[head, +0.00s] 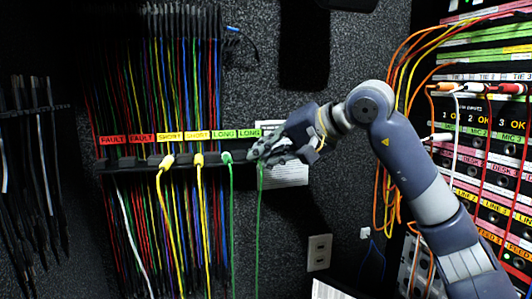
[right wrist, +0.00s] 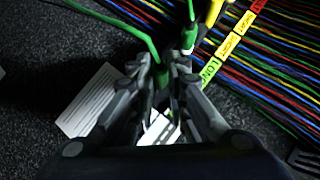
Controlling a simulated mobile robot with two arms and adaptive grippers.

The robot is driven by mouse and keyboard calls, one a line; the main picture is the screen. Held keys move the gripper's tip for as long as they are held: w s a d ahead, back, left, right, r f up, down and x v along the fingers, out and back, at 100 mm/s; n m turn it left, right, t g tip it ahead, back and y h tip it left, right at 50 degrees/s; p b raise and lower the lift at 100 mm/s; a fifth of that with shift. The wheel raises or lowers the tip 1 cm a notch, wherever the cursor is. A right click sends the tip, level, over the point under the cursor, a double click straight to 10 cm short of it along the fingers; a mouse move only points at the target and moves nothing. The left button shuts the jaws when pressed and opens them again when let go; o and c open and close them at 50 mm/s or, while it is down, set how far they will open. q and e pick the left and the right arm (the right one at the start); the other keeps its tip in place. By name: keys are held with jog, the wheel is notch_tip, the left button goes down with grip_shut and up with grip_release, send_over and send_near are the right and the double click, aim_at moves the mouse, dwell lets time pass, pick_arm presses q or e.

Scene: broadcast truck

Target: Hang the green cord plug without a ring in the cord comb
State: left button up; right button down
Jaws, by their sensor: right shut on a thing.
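My right gripper (head: 258,153) is at the right end of the cord comb (head: 140,164), just under the last green LONG label. It is shut on a green cord plug (right wrist: 162,78), whose green cord (head: 260,205) hangs straight down in the head view. The fingers hide most of this plug, and I cannot tell whether it has a ring or is seated in the slot. Another green plug (head: 227,157) hangs in the comb just to the left, with its cord (head: 232,220) hanging down. My left gripper is not in view.
Two yellow plugs (head: 167,160) hang under the SHORT labels. Red FAULT labels (head: 113,140) are further left. A patch panel (head: 480,140) with orange cords (head: 388,150) stands at the right.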

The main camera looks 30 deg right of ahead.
jog(key=shift+f, duration=0.1)
jog(key=shift+c, duration=2)
grip_release()
jog(key=shift+s+a, duration=0.1)
jog(key=shift+s, duration=0.1)
jog(key=shift+s+a+b, duration=0.25)
jog(key=shift+s+b, duration=0.2)
jog(key=shift+s, duration=0.65)
jog(key=shift+s, duration=0.15)
jog(key=s, duration=0.2)
jog(key=s+a+b, duration=0.1)
jog(key=s, duration=0.2)
jog(key=shift+a, duration=0.2)
